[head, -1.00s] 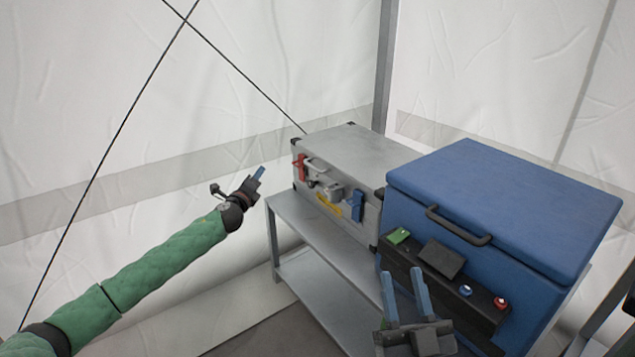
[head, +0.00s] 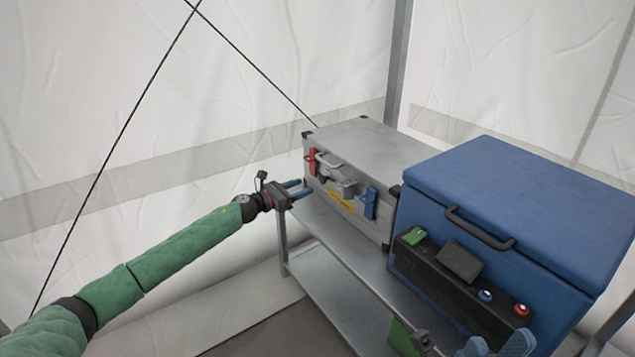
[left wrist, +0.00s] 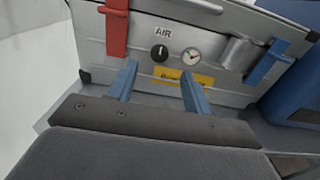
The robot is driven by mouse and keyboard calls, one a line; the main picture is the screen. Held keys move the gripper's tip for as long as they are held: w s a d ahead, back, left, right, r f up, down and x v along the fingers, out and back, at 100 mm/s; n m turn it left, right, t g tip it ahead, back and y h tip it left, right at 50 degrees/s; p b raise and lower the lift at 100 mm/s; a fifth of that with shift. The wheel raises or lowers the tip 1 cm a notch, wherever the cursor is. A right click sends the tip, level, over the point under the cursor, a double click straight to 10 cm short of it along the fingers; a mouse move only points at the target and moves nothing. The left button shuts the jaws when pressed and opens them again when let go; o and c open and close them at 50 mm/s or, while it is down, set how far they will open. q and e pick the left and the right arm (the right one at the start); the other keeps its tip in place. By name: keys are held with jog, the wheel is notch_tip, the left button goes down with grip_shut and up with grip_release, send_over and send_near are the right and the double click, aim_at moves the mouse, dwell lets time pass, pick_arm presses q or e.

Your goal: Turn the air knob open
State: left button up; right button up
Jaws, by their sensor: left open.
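The air knob (left wrist: 159,52) is a small black round knob with a white mark, under the "AIR" label (left wrist: 163,32) on the front of the grey metal case (head: 360,145). The mark stands about upright. A round gauge (left wrist: 191,56) sits right of the knob. My left gripper (head: 304,187) is open and empty, in front of the case's left end. In the left wrist view its two blue fingers (left wrist: 158,88) point at the panel, below and either side of the knob, which is not between them. My right gripper (head: 496,345) is at the bottom edge, partly cut off, fingers apart.
A red latch (left wrist: 117,30) and a blue latch (left wrist: 268,62) flank the panel, with a yellow label (left wrist: 183,76) below the knob. The case stands on a metal shelf (head: 325,275). A blue cooler box (head: 520,190) with a black control strip stands to its right.

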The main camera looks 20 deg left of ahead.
aim_at(321, 180)
pick_arm(q)
jog(key=shift+b+x, duration=0.3)
jog(key=shift+x, duration=3.25)
jog(key=shift+c, duration=0.4)
jog(key=c, duration=0.9)
